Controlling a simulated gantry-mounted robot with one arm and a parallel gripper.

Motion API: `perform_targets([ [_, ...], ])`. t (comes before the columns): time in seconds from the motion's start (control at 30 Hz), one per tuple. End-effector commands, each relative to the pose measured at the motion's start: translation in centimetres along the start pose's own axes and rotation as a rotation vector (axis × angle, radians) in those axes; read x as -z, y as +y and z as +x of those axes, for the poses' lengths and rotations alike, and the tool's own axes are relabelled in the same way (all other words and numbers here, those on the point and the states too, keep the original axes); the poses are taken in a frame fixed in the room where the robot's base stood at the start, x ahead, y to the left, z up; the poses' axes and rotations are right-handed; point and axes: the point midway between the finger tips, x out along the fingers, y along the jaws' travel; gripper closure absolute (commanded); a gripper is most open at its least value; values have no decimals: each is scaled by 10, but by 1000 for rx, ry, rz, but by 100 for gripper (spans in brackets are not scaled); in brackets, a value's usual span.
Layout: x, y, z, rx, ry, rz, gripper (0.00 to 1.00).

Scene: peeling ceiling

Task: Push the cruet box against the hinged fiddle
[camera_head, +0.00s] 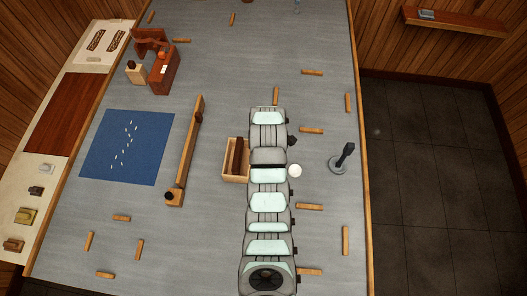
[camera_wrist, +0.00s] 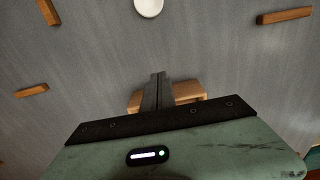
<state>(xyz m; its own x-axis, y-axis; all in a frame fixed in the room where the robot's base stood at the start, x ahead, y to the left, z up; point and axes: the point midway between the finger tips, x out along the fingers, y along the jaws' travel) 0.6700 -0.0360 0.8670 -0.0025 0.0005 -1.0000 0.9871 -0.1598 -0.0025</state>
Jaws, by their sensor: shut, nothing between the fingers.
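The cruet box (camera_head: 229,178) is a small pale wooden box with a dark brown piece inside. It stands right of the hinged fiddle (camera_head: 188,148), a long wooden bar with a dark round knob at its lower end. A clear gap of grey top lies between them. In the wrist view my gripper (camera_wrist: 158,77) is shut and empty, its fingers overlapping the cruet box (camera_wrist: 188,91). Most of the box there is hidden by my gripper's body; I cannot tell whether they touch. In the camera_head view my arm hides the gripper and overlaps the box's right edge.
A white disc (camera_head: 295,170) and a dark upright stand (camera_head: 341,160) are right of my arm. A blue mat (camera_head: 127,147) lies left of the fiddle. A brown wooden object (camera_head: 163,70) stands at the upper left. Several low wooden strips (camera_head: 310,206) are scattered about.

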Motion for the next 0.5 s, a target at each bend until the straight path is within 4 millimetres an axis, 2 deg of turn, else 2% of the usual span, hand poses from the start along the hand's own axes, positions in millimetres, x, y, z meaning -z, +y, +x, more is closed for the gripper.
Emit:
perform_targets([
  [0.3, 0, -2, 54, 6, -1, 1, 100],
  [0.37, 0, -1, 61, 1, 0, 1, 100],
  [0.5, 24, -1, 60, 1, 1, -3, 100],
])
